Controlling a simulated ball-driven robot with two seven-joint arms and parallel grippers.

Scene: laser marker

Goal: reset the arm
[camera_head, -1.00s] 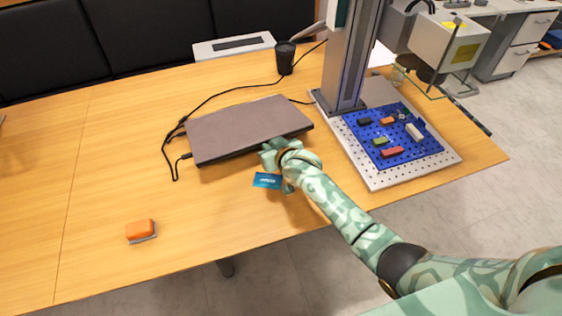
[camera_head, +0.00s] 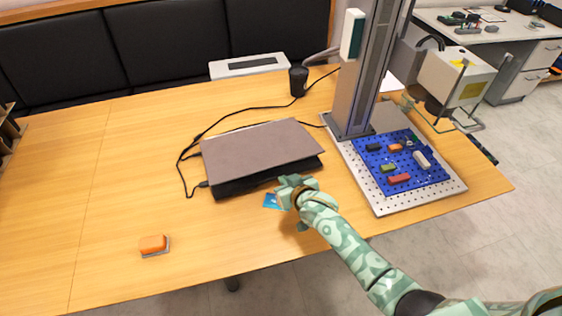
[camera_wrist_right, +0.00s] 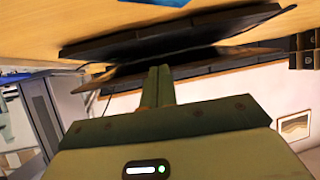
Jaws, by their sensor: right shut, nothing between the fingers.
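My right arm comes in from the lower right in the head view. A blue card (camera_head: 272,201) lies on the table, partly hidden by the gripper. My left gripper is not in view.
The laser marker column (camera_head: 360,75) stands at the right on a perforated plate (camera_head: 395,205) with a blue board (camera_head: 372,158) bearing several small blocks. An orange block (camera_head: 153,243), a black cup (camera_head: 298,81) and cables are on the wooden table (camera_head: 110,190).

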